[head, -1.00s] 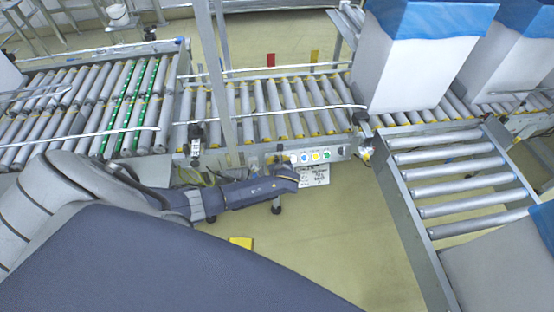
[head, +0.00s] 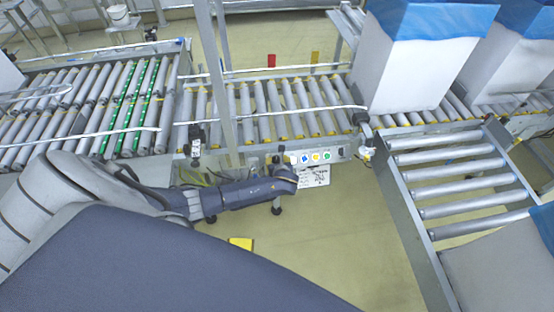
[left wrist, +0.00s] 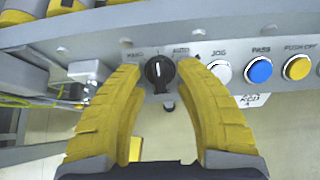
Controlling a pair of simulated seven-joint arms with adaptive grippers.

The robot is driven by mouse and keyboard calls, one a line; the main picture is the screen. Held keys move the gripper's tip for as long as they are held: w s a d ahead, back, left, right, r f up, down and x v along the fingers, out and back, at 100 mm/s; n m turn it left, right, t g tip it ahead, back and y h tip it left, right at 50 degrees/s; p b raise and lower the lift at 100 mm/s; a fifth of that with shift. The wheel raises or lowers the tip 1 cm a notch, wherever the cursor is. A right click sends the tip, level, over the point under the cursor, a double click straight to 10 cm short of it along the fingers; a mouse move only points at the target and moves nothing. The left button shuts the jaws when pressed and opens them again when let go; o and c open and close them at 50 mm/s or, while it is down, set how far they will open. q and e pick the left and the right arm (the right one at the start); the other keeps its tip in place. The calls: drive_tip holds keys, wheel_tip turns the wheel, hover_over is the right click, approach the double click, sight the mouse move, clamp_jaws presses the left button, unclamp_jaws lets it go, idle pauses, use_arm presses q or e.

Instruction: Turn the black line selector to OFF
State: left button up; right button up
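The black line selector (left wrist: 159,72) is a round knob on the grey control panel (left wrist: 206,50). In the left wrist view its white pointer mark stands close to upright, between a label at left, too small to read surely, and AUTO at right. My left gripper (left wrist: 160,74) has its two yellow fingers apart, one on each side of the knob; I cannot tell if they touch it. In the head view the left gripper (head: 288,178) is at the panel's left part, and the knob is not clear there. My right gripper is not in view.
Right of the selector are a white JOG button (left wrist: 220,71), a blue PASS button (left wrist: 259,70) and a yellow PUSH OFF button (left wrist: 297,67). A green button (head: 327,155) follows. A white label card (head: 315,177) hangs below. Roller conveyor (head: 270,105) lies behind.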

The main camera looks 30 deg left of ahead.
use_arm(q)
drive_tip(key=v, duration=1.2)
idle(0.6)
